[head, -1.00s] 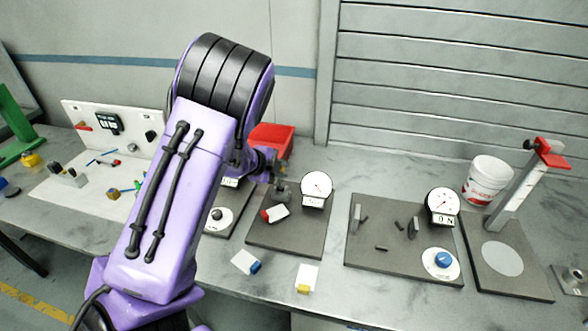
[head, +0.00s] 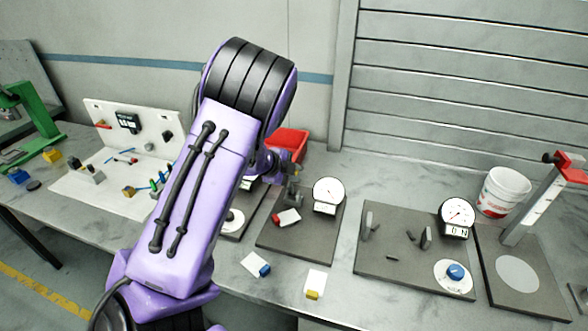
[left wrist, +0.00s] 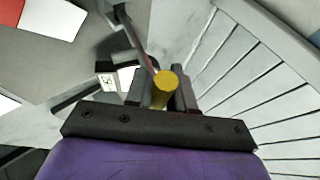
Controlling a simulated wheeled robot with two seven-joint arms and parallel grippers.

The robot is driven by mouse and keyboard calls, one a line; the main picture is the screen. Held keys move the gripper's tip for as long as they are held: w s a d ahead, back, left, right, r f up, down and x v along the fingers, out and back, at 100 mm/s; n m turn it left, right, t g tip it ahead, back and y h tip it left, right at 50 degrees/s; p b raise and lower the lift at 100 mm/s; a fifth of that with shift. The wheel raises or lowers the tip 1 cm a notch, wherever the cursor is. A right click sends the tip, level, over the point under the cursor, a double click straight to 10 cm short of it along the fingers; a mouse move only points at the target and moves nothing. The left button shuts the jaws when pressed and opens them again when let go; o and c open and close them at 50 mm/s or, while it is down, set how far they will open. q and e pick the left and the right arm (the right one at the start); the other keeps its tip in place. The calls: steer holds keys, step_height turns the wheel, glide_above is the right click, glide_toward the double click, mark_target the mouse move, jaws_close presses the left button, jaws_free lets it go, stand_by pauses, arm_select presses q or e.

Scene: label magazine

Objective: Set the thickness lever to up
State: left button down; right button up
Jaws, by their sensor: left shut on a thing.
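My left gripper (head: 290,187) reaches down over the middle dark plate (head: 308,246), next to the round dial gauge (head: 328,194). In the left wrist view my left gripper (left wrist: 160,92) is shut on the lever, whose round yellow end (left wrist: 168,81) shows between the fingers. A grey bar runs from near the yellow end toward the top of that view. In the head view the lever is mostly hidden by my gripper, so its exact setting cannot be told. My right gripper is in neither view.
A red and white block (head: 287,217) lies on the middle plate, below the gripper. A right plate (head: 400,270) carries another dial (head: 457,214) and a blue knob (head: 456,272). A white bucket (head: 502,190) stands at the back right.

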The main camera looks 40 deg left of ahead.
arm_select(q)
steer(key=shift+f, duration=0.1)
stand_by(0.4)
steer(key=c, duration=1.3)
jaws_free()
steer(key=shift+c, duration=0.2)
steer(key=b+v, duration=0.1)
steer(key=v, duration=0.9)
steer(key=shift+b, duration=0.3)
steer(key=shift+s+a, duration=0.1)
